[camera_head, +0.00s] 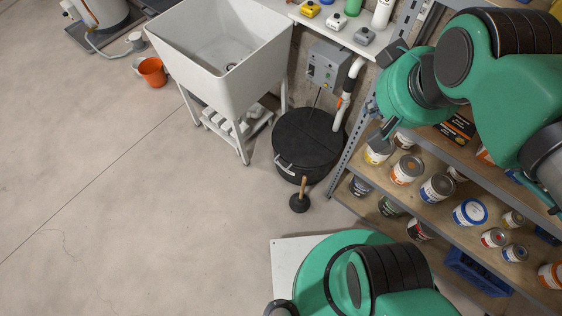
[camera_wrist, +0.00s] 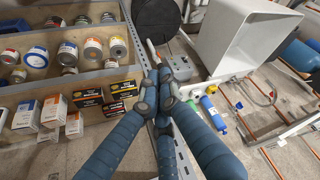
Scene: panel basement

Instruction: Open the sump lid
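The sump lid (camera_head: 305,137) is a round black cover on a black basin on the floor, between the sink and the shelves. It looks flat and closed, with a seam across it. A pale handle (camera_head: 285,166) is at its front left edge. The lid also shows partly at the top of the wrist view (camera_wrist: 153,16). My gripper (camera_wrist: 165,82) has blue-grey fingers whose tips are drawn together, with nothing visible between them. It is above the shelf edge, right of the lid and apart from it.
A plunger (camera_head: 299,202) stands on the floor close in front of the lid. A white sink (camera_head: 225,60) is to the left. A grey control box (camera_head: 327,68) and white pipe (camera_head: 342,108) are behind. Shelves with paint cans (camera_head: 407,168) are at right. The left floor is clear.

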